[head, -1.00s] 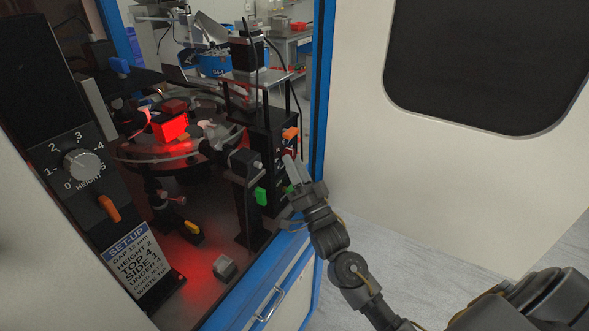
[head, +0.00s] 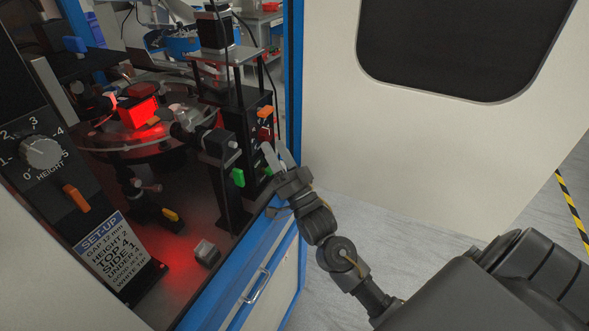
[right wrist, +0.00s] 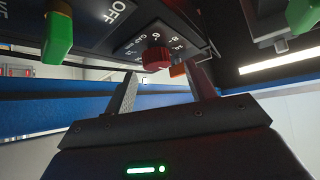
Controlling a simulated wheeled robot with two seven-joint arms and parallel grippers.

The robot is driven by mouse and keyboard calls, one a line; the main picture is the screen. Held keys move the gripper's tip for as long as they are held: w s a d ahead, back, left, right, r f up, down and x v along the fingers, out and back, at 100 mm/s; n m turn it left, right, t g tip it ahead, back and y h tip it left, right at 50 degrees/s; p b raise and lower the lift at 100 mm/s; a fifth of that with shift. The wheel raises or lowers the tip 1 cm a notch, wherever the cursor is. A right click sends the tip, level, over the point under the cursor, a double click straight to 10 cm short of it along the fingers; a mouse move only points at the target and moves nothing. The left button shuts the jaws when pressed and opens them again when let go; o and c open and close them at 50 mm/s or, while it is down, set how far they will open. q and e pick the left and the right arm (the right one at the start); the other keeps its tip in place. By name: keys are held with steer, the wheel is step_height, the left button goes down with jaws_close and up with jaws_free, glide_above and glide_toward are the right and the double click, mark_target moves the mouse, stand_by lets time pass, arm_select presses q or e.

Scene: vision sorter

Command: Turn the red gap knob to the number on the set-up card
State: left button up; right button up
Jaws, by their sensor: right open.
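The red gap knob (right wrist: 156,58) sits on a dark panel with a printed number scale in the right wrist view. It lies just beyond and between my right fingertips, apart from them as far as I can see; its pointer setting cannot be read. In the head view the knob (head: 264,134) is small, on the black post. My right gripper (head: 275,155) is open and empty just below it; its two fingers (right wrist: 165,82) frame the knob in the wrist view. The set-up card (head: 112,258) reads GAP 12 mm. My left gripper is not in view.
A green lever (right wrist: 57,38) and an orange lever (right wrist: 178,71) are near the knob. The height knob (head: 41,153) is at left. A red-lit block (head: 138,112) stands over the round glass plate. The blue frame edge (head: 292,90) is close to my right gripper.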

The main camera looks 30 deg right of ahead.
steer(key=s+b, duration=0.2)
steer(key=s, duration=0.9)
steer(key=shift+d, duration=0.4)
steer(key=shift+r, duration=0.1)
